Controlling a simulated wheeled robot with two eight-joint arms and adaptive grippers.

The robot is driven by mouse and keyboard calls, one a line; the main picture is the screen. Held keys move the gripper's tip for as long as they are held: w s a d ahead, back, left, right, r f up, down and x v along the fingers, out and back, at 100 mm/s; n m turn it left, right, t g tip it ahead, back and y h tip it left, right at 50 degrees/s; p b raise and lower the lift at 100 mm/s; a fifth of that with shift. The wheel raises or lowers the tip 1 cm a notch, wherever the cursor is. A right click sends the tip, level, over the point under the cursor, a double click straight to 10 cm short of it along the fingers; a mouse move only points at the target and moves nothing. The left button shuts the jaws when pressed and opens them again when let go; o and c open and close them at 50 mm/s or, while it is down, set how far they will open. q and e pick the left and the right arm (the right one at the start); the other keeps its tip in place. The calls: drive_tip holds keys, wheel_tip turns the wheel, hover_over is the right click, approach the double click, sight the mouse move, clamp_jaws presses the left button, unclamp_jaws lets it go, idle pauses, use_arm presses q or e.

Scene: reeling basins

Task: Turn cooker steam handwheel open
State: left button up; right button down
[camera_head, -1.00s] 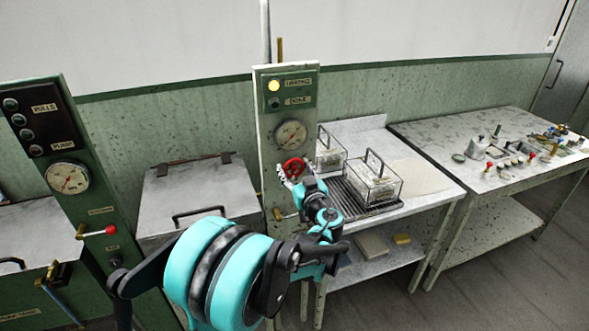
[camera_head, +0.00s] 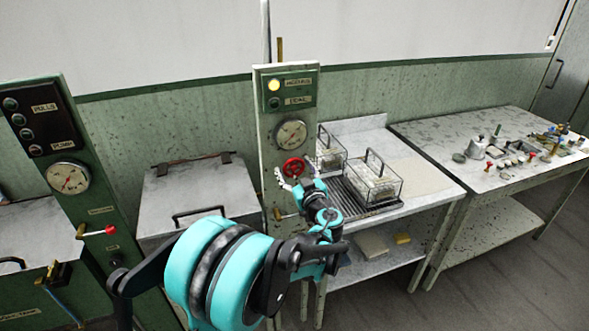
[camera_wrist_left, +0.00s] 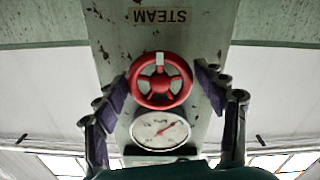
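The red steam handwheel (camera_head: 293,167) is on the front of the green cooker panel (camera_head: 270,140), just below a round gauge (camera_head: 291,134). My left gripper (camera_head: 297,180) is at the wheel, just below it in the head view. In the left wrist view the wheel (camera_wrist_left: 160,81) lies between the two spread fingers, with a gap on each side. A STEAM label (camera_wrist_left: 160,16) is beside the wheel, and the gauge (camera_wrist_left: 160,131) is on its other side. The left gripper is open and holds nothing. My right gripper is not in view.
Right of the panel, a table carries wire baskets (camera_head: 375,182) on a grating. A further table (camera_head: 430,135) holds small parts. A metal lidded basin (camera_head: 205,195) stands left of the panel. Another green panel with a red-knobbed lever (camera_head: 108,231) is further left.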

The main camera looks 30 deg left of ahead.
use_arm(q)
drive_tip(key=shift+d, duration=0.1)
drive_tip(key=v, duration=1.2)
idle(0.4)
drive_tip(key=s+d+f+m+g+h, duration=0.1)
drive_tip(key=s+f+m+g+h, duration=0.3)
drive_tip(key=s+f+m+h, duration=0.5)
drive_tip(key=s+d+f+m+h, duration=0.2)
drive_tip(key=s+d+m+h, duration=0.1)
drive_tip(key=s+d, duration=0.8)
drive_tip(key=shift+s+f+g+h, duration=0.25)
drive_tip(key=shift+s+g+h, duration=0.05)
drive_tip(key=shift+h, duration=0.5)
